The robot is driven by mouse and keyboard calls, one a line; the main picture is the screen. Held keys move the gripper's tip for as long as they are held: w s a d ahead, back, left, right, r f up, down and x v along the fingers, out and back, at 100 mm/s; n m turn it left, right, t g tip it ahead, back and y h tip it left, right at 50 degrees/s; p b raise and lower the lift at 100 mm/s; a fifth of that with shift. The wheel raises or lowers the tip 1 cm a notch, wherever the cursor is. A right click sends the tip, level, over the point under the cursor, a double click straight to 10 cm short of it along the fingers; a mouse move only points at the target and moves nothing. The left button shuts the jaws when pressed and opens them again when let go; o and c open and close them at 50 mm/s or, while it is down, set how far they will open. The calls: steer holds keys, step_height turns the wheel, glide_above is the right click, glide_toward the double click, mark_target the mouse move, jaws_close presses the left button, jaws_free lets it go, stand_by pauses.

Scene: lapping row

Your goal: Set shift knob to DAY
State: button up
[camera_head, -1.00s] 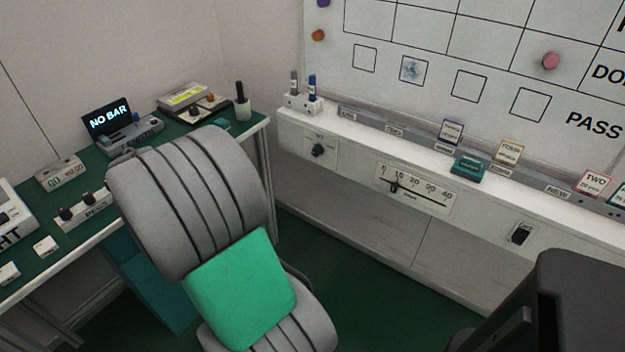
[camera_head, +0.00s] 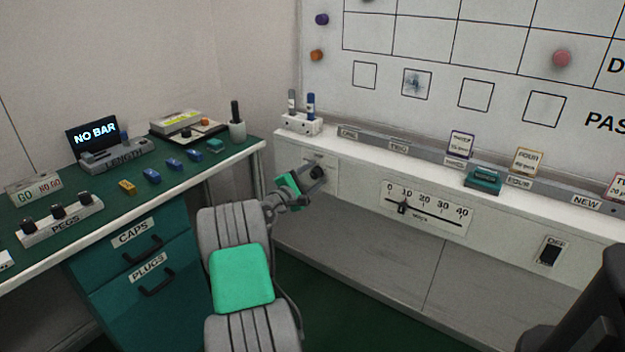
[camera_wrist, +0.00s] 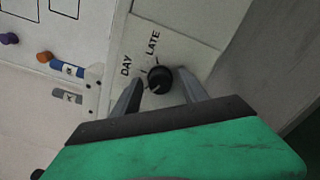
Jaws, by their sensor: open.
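The shift knob (camera_wrist: 160,79) is a round black knob with a pale pointer line, on a white plate marked DAY and LATE. In the wrist view its pointer line appears toward the lower left, but the exact setting is hard to tell. In the head view the knob (camera_head: 317,172) sits on the left end of the white wall ledge's front. My gripper (camera_wrist: 160,95) is open, with a finger on either side of the knob. I cannot tell whether the fingers touch it. It also shows in the head view (camera_head: 306,181), reaching to the knob from the left.
A slider scale (camera_head: 425,208) lies right of the knob and a DEB switch (camera_head: 550,251) farther right. A marker holder (camera_head: 302,124) stands on the ledge above. The green bench (camera_head: 130,181) with drawers is at left.

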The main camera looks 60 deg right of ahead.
jaws_close()
stand_by(0.5)
